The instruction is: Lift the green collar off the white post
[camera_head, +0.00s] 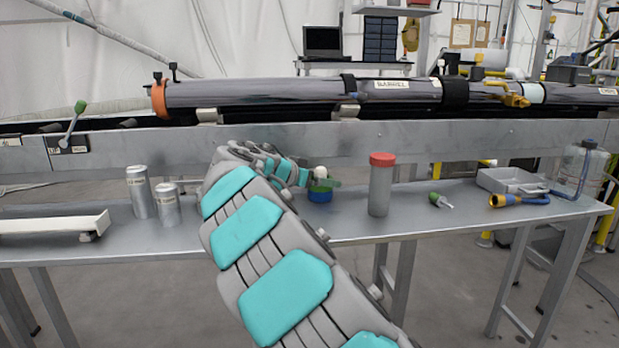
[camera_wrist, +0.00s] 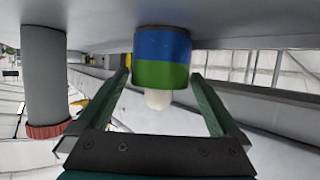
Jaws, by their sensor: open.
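The green collar (camera_wrist: 161,74) sits around the white post (camera_wrist: 157,99), above a blue ring (camera_wrist: 162,44), in the wrist view, where the table is at the top. Only the post's rounded white tip shows beyond the collar. In the head view the white tip (camera_head: 320,171) and blue ring (camera_head: 320,195) show, and my gripper partly hides the collar. My gripper (camera_wrist: 160,76) is open, with one finger on each side of the collar and a visible gap on both sides. It holds nothing.
A grey cylinder with a red cap (camera_head: 381,185) stands close to the right of the post. Two metal cans (camera_head: 139,193) stand left on the table (camera_head: 260,228). A green-handled part (camera_head: 440,201) lies right. A metal beam (camera_head: 400,138) runs behind.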

